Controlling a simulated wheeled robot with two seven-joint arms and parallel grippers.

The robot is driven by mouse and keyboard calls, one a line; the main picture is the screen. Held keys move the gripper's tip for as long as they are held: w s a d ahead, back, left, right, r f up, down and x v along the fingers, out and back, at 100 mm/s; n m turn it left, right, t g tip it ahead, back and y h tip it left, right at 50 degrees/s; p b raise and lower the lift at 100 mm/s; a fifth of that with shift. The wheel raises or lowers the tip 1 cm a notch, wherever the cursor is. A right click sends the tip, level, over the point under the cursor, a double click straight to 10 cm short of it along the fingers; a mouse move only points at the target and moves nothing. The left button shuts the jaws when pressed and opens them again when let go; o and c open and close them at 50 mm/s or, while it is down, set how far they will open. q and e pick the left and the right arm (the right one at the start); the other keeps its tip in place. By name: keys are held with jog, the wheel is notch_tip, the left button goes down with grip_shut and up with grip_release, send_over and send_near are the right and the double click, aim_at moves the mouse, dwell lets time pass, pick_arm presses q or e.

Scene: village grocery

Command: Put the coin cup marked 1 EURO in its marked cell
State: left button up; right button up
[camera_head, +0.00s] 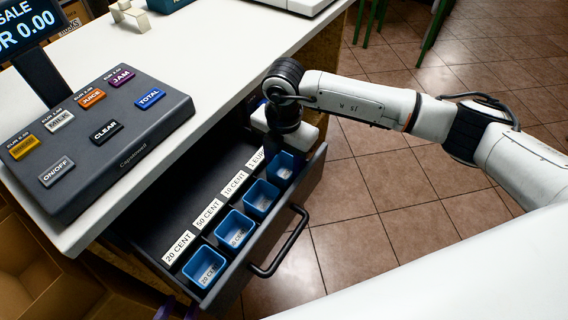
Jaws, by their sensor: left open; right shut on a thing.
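The coin cup marked 1 EURO (281,170) is the small blue cup at the far end of the open drawer, beside the 1 EURO label (256,160). It looks upright in or just over that end cell; I cannot tell whether it touches the floor. My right gripper (290,149) points down onto it and is shut on it, its fingers mostly hidden by my wrist.
Several other blue cups stand in the drawer (150,238) beside labels 10 CENT, 50 CENT and 20 CENT. The drawer's dark handle (285,248) juts out in front. The cash register (100,140) stands on the white counter (225,60). Tiled floor is clear at right.

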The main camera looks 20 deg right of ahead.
aim_at(284, 177)
jog(key=shift+f, duration=0.1)
jog(key=o, duration=0.7)
jog(key=shift+f, duration=0.1)
jog(key=shift+c, duration=0.2)
jog(key=o, duration=0.4)
jog(key=shift+o, duration=0.2)
notch_tip(284, 177, up, 12)
jog(key=shift+r, duration=0.25)
